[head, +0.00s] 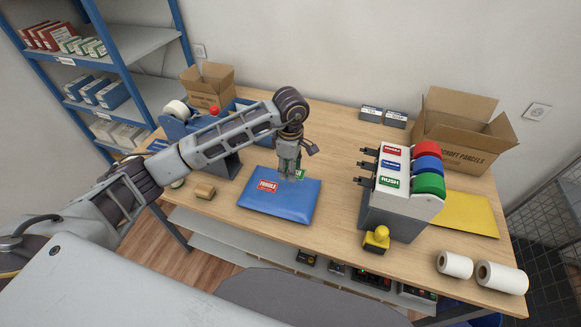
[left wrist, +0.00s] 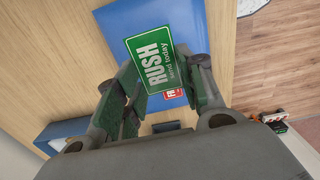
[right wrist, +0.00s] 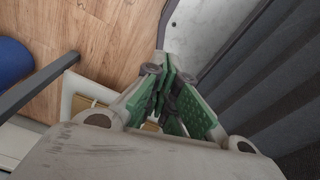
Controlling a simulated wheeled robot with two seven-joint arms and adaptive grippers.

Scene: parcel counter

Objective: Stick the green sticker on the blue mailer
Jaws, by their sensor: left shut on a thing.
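The blue mailer (head: 282,205) lies flat on the table with a red FRAGILE sticker (head: 267,186) on its left part. My left gripper (head: 291,172) points down over the mailer's far edge and is shut on the green RUSH sticker (head: 300,174). In the left wrist view the green sticker (left wrist: 150,58) sits between the fingertips, with its print readable and the blue mailer (left wrist: 98,15) behind it. I cannot tell whether the sticker touches the mailer. My right gripper (right wrist: 166,75) shows only in the right wrist view, empty, its fingertips together, away from the mailer.
A sticker dispenser (head: 390,205) with red, blue and green rolls stands right of the mailer. A yellow mailer (head: 468,214), an open carton (head: 460,135) and white paper rolls (head: 500,277) lie further right. A tan block (head: 205,191) is left of the mailer.

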